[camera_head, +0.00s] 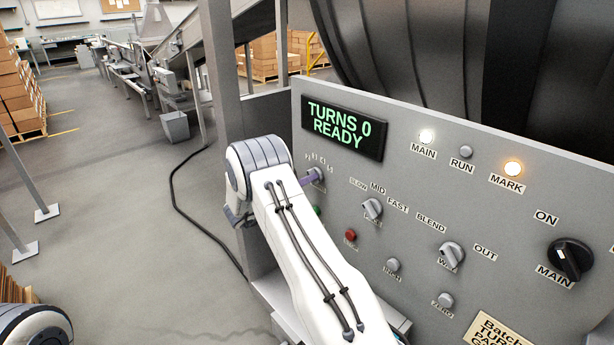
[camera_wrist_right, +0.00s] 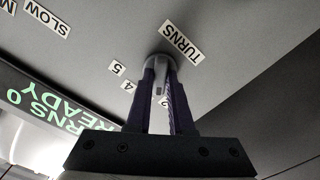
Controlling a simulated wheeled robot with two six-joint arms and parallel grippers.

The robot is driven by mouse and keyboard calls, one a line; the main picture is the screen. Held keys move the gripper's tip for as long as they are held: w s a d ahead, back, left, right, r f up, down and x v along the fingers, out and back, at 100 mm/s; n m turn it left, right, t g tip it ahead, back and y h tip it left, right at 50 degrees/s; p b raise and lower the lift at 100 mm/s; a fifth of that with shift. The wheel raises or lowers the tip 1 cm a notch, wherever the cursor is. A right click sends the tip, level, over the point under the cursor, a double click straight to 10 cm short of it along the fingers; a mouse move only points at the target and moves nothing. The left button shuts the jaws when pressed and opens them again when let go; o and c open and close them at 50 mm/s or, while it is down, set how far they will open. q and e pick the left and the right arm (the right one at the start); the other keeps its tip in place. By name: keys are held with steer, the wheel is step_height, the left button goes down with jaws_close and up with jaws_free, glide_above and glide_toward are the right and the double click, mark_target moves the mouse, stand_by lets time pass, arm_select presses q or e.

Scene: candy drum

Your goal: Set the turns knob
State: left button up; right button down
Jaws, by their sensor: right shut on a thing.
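The turns knob (camera_head: 318,175) is a small grey knob at the left of the grey control panel (camera_head: 440,184), below the display. It also shows in the right wrist view (camera_wrist_right: 158,66) under the TURNS label. My right gripper (camera_wrist_right: 160,82) is shut on the turns knob, with its two dark purple fingers on either side. Numbers show around the knob, with 5 and 4 readable; the fingers hide others. I cannot tell which number the knob points at. The display (camera_head: 343,128) reads TURNS 0 READY. My left gripper is out of view.
The MAIN lamp (camera_head: 427,136) glows white and the MARK lamp (camera_head: 513,169) glows orange; the RUN lamp (camera_head: 466,152) is unlit. A speed knob (camera_head: 372,209), a red button (camera_head: 351,235) and a black main switch (camera_head: 570,260) sit nearby. A grey post (camera_head: 222,110) stands left of the panel.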

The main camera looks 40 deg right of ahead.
steer(key=shift+n+p, duration=0.4)
steer(key=shift+n, duration=0.5)
steer(key=shift+a, duration=0.1)
steer(key=c, duration=0.8)
jaws_free()
steer(key=a+b, duration=0.3)
steer(key=a, duration=0.7)
steer(key=shift+s+a+b, duration=0.25)
steer(key=shift+s+b, duration=0.15)
